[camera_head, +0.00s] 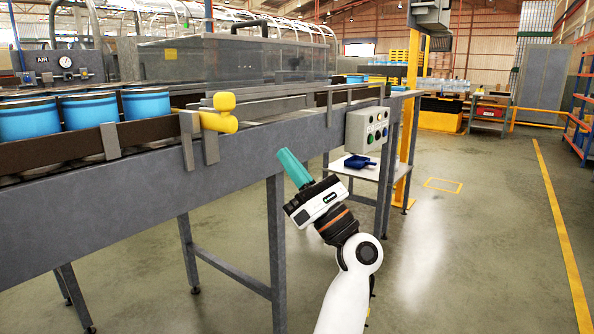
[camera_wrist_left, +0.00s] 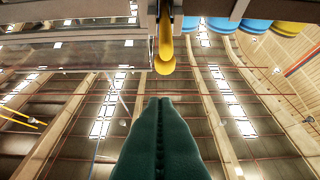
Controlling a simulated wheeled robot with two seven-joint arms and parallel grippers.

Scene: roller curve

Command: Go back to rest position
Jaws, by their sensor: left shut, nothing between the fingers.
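My left gripper (camera_head: 293,168) stands in front of the conveyor in the head view, its teal fingers tilted up and to the left. The fingers are closed together and empty. In the left wrist view the closed dark green fingers (camera_wrist_left: 158,108) point up towards the yellow knob, apart from it. My white left arm rises from the bottom of the head view. My right gripper shows in neither view.
The conveyor (camera_head: 140,190) carries several blue cans (camera_head: 88,110) at the left. A yellow knob (camera_head: 218,122) sticks out from its rail; it also shows in the left wrist view (camera_wrist_left: 165,55). A control box (camera_head: 368,129) hangs beyond the gripper. The floor at right is clear.

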